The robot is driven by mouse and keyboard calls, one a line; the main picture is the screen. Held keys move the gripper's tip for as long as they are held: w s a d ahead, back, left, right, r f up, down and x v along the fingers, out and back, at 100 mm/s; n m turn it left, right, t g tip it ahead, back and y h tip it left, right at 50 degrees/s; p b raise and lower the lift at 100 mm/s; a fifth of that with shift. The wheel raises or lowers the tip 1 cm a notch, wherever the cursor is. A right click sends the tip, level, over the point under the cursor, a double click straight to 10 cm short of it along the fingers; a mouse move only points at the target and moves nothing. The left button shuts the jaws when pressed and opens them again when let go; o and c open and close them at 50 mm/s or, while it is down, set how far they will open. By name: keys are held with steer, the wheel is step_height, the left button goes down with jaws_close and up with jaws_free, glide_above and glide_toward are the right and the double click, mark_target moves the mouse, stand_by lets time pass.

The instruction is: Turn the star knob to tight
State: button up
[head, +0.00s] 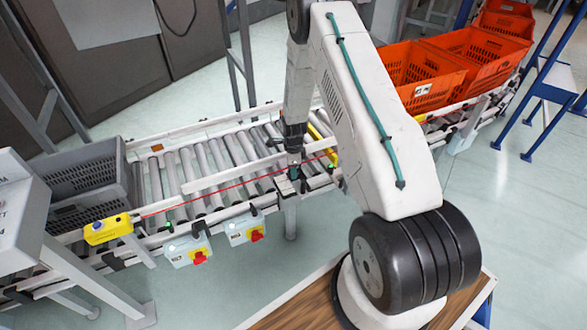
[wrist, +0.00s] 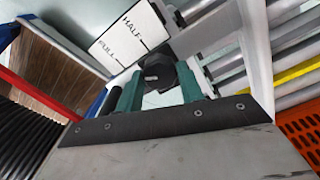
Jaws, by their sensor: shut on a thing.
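The black star knob (wrist: 158,73) shows in the wrist view, between the two teal fingertips of my gripper (wrist: 160,86). My gripper is shut on it. A white plate (wrist: 128,30) with the printed words HALF and FULL lies just beyond the knob. I cannot make out a mark for tight, and the fingers hide part of the knob. In the head view, my gripper (head: 293,172) points down at the near rail of the roller conveyor (head: 205,165). The knob is too small to tell there.
Two boxes with red switches (head: 198,256) (head: 255,234) hang on the near rail, left of my gripper. A yellow box (head: 107,229) and grey crates (head: 88,172) stand at the left end. Orange totes (head: 425,75) stand on the conveyor at the right.

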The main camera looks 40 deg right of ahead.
stand_by(0.4)
steer(key=o, duration=1)
step_height(320, 180, up, 8)
steer(key=shift+f, duration=0.1)
